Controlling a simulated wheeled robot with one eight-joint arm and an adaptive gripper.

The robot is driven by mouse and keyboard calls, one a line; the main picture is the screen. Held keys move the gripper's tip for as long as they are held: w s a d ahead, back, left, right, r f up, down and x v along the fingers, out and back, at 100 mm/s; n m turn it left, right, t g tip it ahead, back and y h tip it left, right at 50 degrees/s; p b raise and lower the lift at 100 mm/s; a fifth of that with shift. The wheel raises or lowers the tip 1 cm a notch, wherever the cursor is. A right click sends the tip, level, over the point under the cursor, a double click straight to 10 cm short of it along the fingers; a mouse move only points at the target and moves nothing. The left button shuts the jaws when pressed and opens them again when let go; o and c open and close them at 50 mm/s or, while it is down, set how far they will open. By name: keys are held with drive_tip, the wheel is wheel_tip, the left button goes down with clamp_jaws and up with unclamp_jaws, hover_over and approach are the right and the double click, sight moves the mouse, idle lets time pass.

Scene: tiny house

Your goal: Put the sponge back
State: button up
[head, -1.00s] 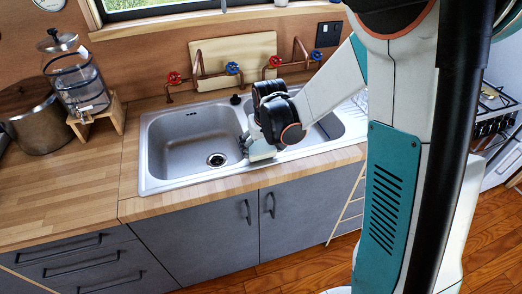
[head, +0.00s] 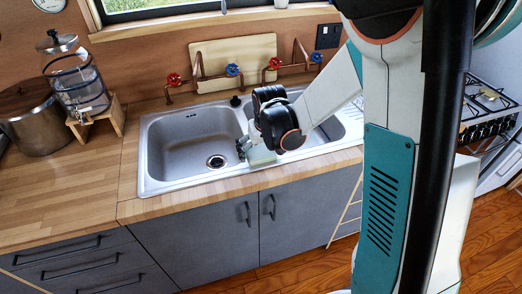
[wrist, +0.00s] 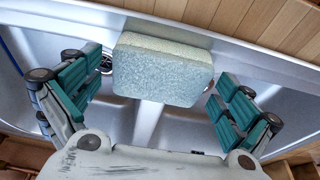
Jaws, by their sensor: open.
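The sponge (wrist: 163,68) is a thick pale green block in the wrist view, near the sink's divider and front rim. It also shows in the head view as a small pale patch (head: 262,157) by the front rim. My gripper (wrist: 160,92) is open, with one teal-padded finger on each side of the sponge and visible space between pads and sponge. In the head view my gripper (head: 246,148) is low over the sink, partly hidden by my own wrist. Whether the sponge rests on the rim or the divider is hard to tell.
The double steel sink (head: 185,160) is set in a wooden counter (head: 65,190). Copper taps (head: 200,72) with red and blue handles and a board (head: 262,50) stand behind it. A glass dispenser (head: 75,80) and a pot (head: 35,120) stand left.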

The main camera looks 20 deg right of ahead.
drive_tip(key=p+v, duration=0.4)
drive_tip(key=v, duration=0.9)
drive_tip(key=s+r+t, duration=0.2)
drive_tip(key=s+r, duration=0.2)
drive_tip(key=s, duration=0.5)
drive_tip(key=s+r+t, duration=0.2)
drive_tip(key=s+r, duration=0.3)
drive_tip(key=s, duration=0.5)
drive_tip(key=shift+r, duration=0.3)
drive_tip(key=shift+f+b, duration=0.9)
drive_tip(key=shift+b, duration=0.05)
